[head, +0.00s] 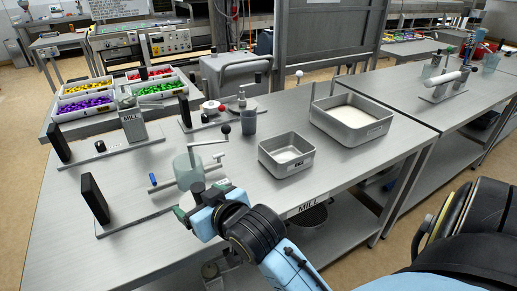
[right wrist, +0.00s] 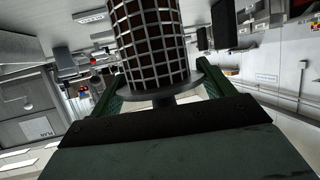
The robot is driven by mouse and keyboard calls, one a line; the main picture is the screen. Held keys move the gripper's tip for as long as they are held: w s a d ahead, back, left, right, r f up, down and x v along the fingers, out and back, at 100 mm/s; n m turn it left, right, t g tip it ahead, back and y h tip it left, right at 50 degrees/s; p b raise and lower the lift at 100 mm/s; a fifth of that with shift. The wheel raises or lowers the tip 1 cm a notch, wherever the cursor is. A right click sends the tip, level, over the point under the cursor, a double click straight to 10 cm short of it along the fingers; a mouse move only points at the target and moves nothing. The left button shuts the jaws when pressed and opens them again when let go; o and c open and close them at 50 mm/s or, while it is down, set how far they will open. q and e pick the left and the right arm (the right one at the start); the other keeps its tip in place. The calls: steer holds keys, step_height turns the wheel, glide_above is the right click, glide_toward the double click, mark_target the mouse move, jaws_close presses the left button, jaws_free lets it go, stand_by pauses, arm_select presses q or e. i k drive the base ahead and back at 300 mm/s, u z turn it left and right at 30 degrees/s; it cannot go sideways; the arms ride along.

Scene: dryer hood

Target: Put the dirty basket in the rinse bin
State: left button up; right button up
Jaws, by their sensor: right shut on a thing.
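My right gripper (head: 202,197) reaches in from the bottom of the head view, low over the front of the steel table. In the right wrist view, its green fingers (right wrist: 160,95) are shut on the basket (right wrist: 150,40), a dark cylinder with a pale grid and a grey rim below. The basket is not clearly visible in the head view. A pale green cylinder (head: 188,170) stands just beyond the gripper. A small grey bin (head: 287,155) and a larger grey bin (head: 350,118) with pale contents stand to the right. Which is the rinse bin I cannot tell. My left gripper is out of view.
Dark upright pads (head: 95,198) stand on the left. Trays of coloured pieces (head: 85,107) lie behind. The table (head: 335,165) is clear before the bins.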

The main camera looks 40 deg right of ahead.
mark_target(285, 160)
steer(key=z, duration=0.6)
steer(key=k, duration=1.05)
steer(key=z, duration=1.65)
steer(key=i, duration=1.15)
steer(key=u, duration=0.7)
